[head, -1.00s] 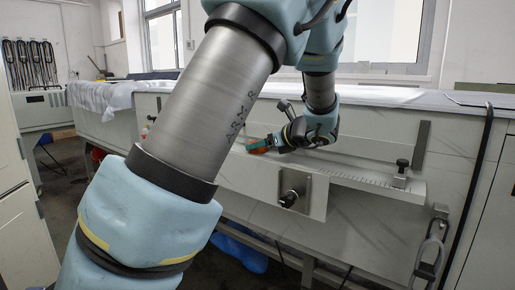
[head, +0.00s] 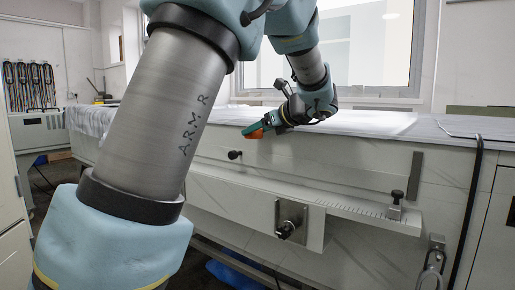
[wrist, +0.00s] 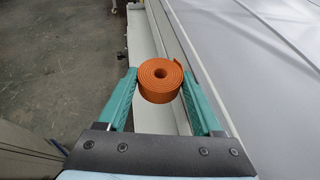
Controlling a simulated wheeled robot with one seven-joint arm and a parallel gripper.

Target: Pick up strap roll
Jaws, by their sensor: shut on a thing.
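My gripper (wrist: 160,95) has green fingers, shut on an orange strap roll (wrist: 160,82), with one finger on each side of it in the wrist view. The roll is coiled in a spiral with a small hole in its middle. In the head view my gripper (head: 265,124) is at the left end of my arm, raised near the height of the worktop's front edge. The roll (head: 254,130) shows there as a small orange shape, partly hidden by a finger.
The long white machine's worktop (head: 365,122) runs along the window. On its front are a ruled ledge (head: 350,210), a black knob (head: 286,228) and a clamp (head: 396,205). A blue bag (head: 235,274) lies on the floor beneath.

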